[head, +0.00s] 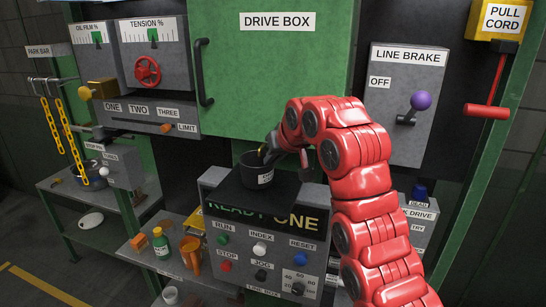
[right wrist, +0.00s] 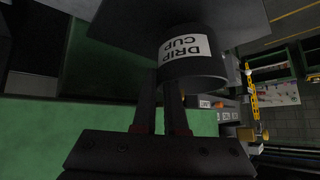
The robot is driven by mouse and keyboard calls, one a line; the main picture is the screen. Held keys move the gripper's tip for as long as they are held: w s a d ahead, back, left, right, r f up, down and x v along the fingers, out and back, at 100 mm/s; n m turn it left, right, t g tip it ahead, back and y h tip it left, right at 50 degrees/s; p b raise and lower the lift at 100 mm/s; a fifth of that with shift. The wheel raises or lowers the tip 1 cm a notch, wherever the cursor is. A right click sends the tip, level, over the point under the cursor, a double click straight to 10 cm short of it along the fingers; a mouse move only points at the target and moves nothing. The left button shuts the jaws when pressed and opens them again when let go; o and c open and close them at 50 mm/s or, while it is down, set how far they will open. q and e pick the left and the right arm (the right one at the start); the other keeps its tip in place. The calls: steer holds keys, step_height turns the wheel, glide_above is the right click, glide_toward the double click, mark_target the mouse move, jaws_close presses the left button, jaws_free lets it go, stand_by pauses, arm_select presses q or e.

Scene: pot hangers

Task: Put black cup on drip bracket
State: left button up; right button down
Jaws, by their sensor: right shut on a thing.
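The black cup (head: 258,176) is upright over the black top of the READY ONE console in the head view. In the right wrist view the cup (right wrist: 195,68) shows its white DRIP CUP label. My right gripper (head: 269,153) is shut on the cup's wall near the rim; its two fingers also show close together in the right wrist view (right wrist: 161,90). I cannot tell whether the cup's base touches the console top. I cannot make out the drip bracket. My left gripper is out of view.
The READY ONE console (head: 309,245) has several buttons below. The green drive box (head: 275,90) with its dark handle (head: 204,72) stands behind. The line brake panel (head: 405,110) is at right. A green bottle (head: 161,244) and an orange mug (head: 191,256) stand on the lower left shelf.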

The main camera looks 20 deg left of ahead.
steer(key=shift+f+p, duration=0.3)
steer(key=shift+f, duration=0.35)
steer(key=c, duration=1)
jaws_free()
steer(key=shift+o, duration=0.2)
steer(key=b+v, duration=0.3)
steer(key=v, duration=0.9)
steer(key=shift+b, duration=0.35)
